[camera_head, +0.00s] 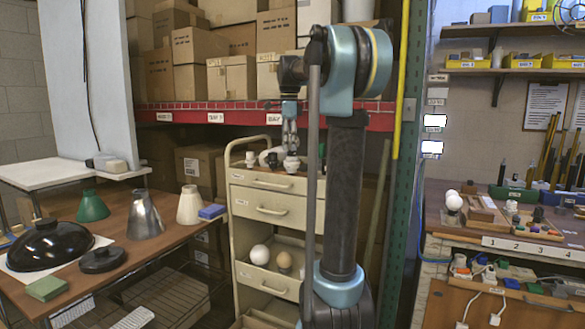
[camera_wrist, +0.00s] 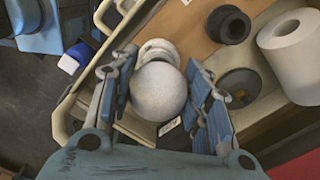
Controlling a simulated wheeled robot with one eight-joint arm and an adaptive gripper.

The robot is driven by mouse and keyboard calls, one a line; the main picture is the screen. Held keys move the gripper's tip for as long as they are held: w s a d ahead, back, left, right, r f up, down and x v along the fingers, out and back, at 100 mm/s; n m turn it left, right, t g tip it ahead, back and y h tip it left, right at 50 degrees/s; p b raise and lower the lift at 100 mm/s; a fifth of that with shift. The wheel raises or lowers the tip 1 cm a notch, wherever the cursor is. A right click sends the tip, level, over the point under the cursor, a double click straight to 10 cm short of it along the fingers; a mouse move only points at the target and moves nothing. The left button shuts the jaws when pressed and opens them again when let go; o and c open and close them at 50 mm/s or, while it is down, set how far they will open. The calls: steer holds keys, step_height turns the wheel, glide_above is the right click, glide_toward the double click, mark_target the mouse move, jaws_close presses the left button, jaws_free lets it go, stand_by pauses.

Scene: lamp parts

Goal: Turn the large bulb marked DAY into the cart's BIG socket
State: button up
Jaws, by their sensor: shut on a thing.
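My gripper (camera_wrist: 162,80) is shut on a round white bulb (camera_wrist: 158,92), with a blue-padded finger on either side of it. A white ringed piece (camera_wrist: 158,49) shows just beyond the bulb; I cannot tell whether it is the socket, or whether the bulb's base is in it. No DAY mark is legible on the bulb. In the head view my gripper (camera_head: 290,132) points down over the top of the cream cart (camera_head: 240,192). The bulb is hard to make out there between the fingers. A small label (camera_wrist: 169,126) lies on the cart top, its text unreadable.
A black ring (camera_wrist: 229,24), a white cylinder (camera_wrist: 294,44) and a dark round piece (camera_wrist: 239,86) stand close to the right finger. The left table (camera_head: 160,240) holds lamp shades.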

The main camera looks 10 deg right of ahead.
steer(key=shift+m, duration=0.6)
steer(key=m, duration=0.3)
steer(key=shift+w, duration=0.2)
steer(key=shift+w+d+m, duration=0.1)
steer(key=shift+d+m, duration=0.05)
steer(key=shift+m, duration=1.75)
steer(key=shift+f+m, duration=0.1)
steer(key=shift+m, duration=0.4)
steer(key=o, duration=1)
